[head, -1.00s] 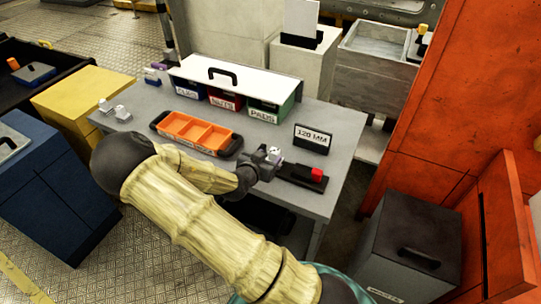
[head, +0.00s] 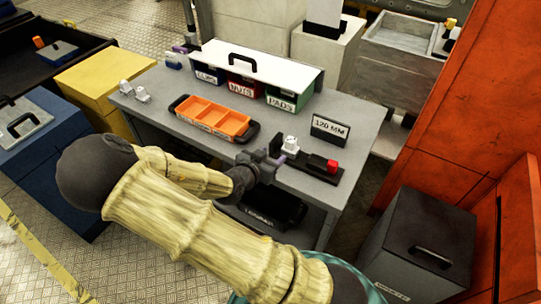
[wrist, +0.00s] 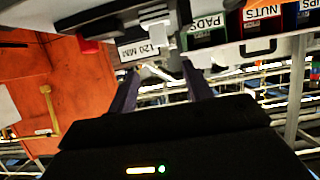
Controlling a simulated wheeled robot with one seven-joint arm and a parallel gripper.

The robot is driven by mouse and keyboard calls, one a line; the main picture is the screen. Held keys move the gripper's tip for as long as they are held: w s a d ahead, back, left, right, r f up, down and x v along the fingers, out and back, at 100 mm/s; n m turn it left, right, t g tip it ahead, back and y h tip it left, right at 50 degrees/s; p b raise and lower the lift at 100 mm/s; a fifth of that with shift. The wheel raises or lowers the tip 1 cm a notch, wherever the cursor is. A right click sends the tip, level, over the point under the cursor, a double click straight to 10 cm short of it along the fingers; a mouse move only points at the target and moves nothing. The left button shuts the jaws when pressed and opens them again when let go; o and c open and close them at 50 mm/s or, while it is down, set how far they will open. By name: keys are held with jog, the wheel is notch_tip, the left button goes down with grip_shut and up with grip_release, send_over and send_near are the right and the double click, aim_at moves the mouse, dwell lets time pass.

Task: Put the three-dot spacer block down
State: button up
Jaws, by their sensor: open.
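A small white spacer block (head: 291,143) stands upright on the black rail fixture (head: 313,168) at the table's right front; its dots are too small to count. It also shows in the wrist view as a pale block (wrist: 154,34) beyond the fingers. My gripper (head: 279,160) is open and empty, just on the near side of the block. In the wrist view its two dark fingers (wrist: 160,80) are spread, with nothing held between them. The block appears clear of the fingers.
A red block (head: 332,166) sits at the fixture's right end, with a "120 MM" sign (head: 330,130) behind. An orange tray (head: 212,117) lies left of the gripper. Labelled bins (head: 242,89) stand behind. Two more pale blocks (head: 133,91) sit at the table's left.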

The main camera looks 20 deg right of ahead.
jog(key=shift+f, duration=0.1)
jog(key=s+a+f+n+g+y, duration=0.3)
jog(key=s+a+g+y, duration=0.15)
jog(key=y, duration=0.35)
jog(key=s+a+r+n+g+y, duration=0.1)
jog(key=s+r+n+y, duration=0.1)
jog(key=s+r+n, duration=0.5)
notch_tip(320, 180, up, 3)
jog(key=shift+s+a+r+y, duration=0.15)
jog(key=shift+s+y, duration=0.15)
jog(key=shift+s, duration=0.55)
